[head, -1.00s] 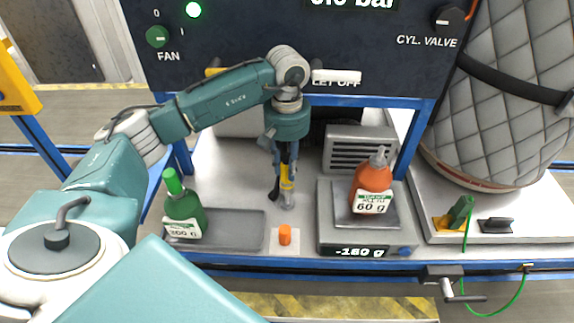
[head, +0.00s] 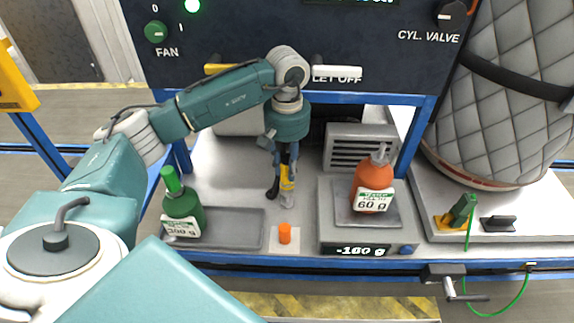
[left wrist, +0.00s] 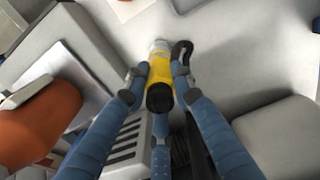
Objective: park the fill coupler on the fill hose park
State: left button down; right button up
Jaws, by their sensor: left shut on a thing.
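The fill coupler (head: 287,179) is a yellow cylinder with a black end and a pale grey end. My left gripper (head: 284,172) points down at the back middle of the bench and is shut on it. In the left wrist view the blue fingers lie on both sides of the yellow coupler (left wrist: 160,72), and a black curved piece (left wrist: 182,52) lies beside its pale end. In the head view a grey cylindrical part (head: 287,201) shows just below the yellow body. I cannot tell whether it belongs to the coupler or to the fill hose park. My right gripper is not in view.
A green bottle (head: 182,215) stands by a grey tray (head: 235,228) at left. An orange cap (head: 284,233) sits on a pale plate in front. A red bottle (head: 371,190) stands on the scale (head: 345,236) to the right. The dark panel (head: 260,40) is behind.

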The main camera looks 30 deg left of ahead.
aim_at(287, 177)
pick_arm(q)
jog(key=shift+f+b, duration=1.7)
jog(key=shift+f, duration=0.45)
jog(key=c, duration=1.4)
grip_release()
jog(key=shift+r, duration=0.1)
notch_tip(287, 177, up, 12)
